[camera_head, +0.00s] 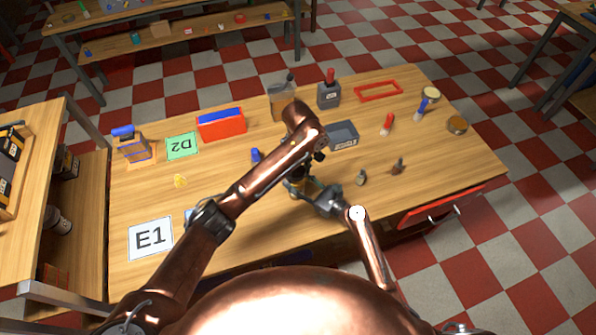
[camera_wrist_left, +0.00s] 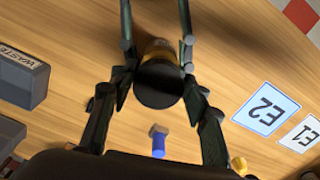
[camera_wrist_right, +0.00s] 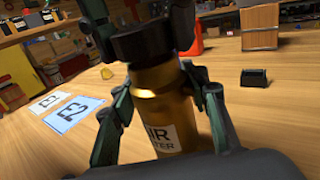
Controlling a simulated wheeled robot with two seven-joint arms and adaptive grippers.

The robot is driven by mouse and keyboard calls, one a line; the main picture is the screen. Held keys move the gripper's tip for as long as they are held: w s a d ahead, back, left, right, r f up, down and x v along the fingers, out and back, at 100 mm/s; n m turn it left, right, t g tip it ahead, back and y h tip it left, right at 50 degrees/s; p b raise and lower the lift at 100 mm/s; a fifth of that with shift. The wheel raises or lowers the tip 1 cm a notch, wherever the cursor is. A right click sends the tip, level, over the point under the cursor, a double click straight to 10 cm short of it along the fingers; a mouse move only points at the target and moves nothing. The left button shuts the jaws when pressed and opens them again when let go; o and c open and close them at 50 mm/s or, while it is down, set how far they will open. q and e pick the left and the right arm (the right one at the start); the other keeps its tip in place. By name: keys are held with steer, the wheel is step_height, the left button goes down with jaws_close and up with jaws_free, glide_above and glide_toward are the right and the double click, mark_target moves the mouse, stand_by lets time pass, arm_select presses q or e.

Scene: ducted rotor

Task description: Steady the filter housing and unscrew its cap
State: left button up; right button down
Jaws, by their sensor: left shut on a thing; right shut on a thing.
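The filter housing is a gold cylinder (camera_wrist_right: 165,95) with a white label, standing upright on the table in the right wrist view. Its black cap (camera_wrist_right: 150,42) sits on top; the left wrist view shows the cap (camera_wrist_left: 160,84) from above. My left gripper (camera_head: 298,172) comes down from above and is shut on the cap, with a finger on each side. My right gripper (camera_head: 300,187) is shut on the housing's body from the side, below the cap. In the head view my left arm and the grippers hide most of the housing.
A grey waste bin (camera_head: 344,134) stands just behind the grippers. A blue-handled item (camera_head: 256,156) lies close by on the left. An E2 card (camera_wrist_left: 266,109) and an E1 card (camera_head: 150,239) lie flat. A red open frame (camera_head: 378,91) lies farther back.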

mark_target(298, 173)
arm_select(q)
steer(key=shift+r, duration=0.1)
arm_select(e)
steer(key=shift+r, duration=0.1)
arm_select(q)
step_height(298, 173, up, 3)
steer(key=shift+f, duration=0.1)
steer(key=shift+r, duration=0.55)
arm_select(e)
steer(key=c, duration=1)
jaws_free()
steer(key=shift+c, duration=0.2)
steer(key=v, duration=1.2)
arm_select(q)
steer(key=shift+f, duration=0.1)
arm_select(e)
steer(key=shift+s, duration=0.1)
